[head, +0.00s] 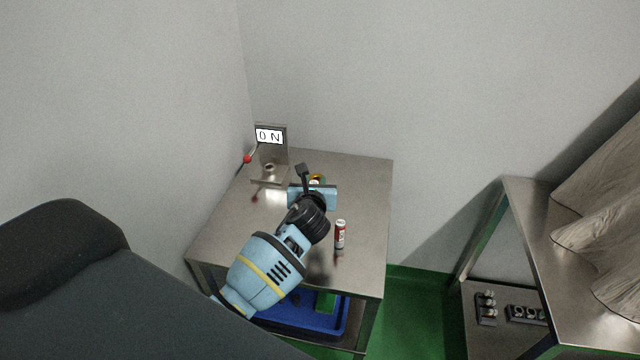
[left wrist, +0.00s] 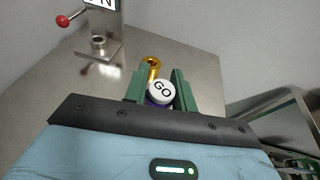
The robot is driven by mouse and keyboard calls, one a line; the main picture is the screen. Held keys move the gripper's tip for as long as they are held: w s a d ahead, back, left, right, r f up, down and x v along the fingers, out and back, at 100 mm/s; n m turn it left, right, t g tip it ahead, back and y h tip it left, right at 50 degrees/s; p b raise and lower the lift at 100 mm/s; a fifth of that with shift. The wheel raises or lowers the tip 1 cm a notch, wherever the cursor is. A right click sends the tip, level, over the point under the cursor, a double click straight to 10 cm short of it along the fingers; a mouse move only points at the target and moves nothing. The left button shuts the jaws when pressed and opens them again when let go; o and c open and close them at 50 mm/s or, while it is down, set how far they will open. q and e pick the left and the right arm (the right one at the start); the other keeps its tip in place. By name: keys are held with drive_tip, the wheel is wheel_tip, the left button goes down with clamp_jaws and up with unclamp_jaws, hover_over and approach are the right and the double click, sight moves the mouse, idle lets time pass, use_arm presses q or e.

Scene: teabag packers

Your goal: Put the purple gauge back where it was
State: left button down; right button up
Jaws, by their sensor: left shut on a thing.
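My left gripper (head: 315,183) is over the back part of the metal table. In the left wrist view its two green fingers (left wrist: 160,82) are shut on the purple gauge (left wrist: 158,102), whose white round end (left wrist: 161,90) reads "GO". Only a little purple shows below that end. A yellow-orange ring-like piece (left wrist: 152,66) shows just beyond the gauge; I cannot tell whether it belongs to it. In the head view the gripper mostly hides the gauge. My right gripper is not in view.
A metal stand (head: 270,179) with an "ON" sign, a short round socket (head: 269,168) and a red-knobbed lever (head: 247,159) is at the table's back left. A blue tray (head: 335,318) is below.

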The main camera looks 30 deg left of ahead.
use_arm(q)
drive_tip(key=s+d+r+m+h, duration=0.1)
drive_tip(key=s+d+r+h, duration=0.1)
drive_tip(key=s, duration=0.5)
drive_tip(key=s+d+r+m+h, duration=0.2)
drive_tip(key=s+d+r, duration=0.1)
drive_tip(key=s+d, duration=0.2)
drive_tip(key=s+d+r+m+t+h, duration=0.1)
drive_tip(key=s+d+r+h, duration=0.1)
drive_tip(key=s, duration=0.7)
drive_tip(key=shift+d+r+m, duration=0.15)
drive_tip(key=shift+d+m, duration=0.25)
drive_tip(key=shift+d, duration=0.5)
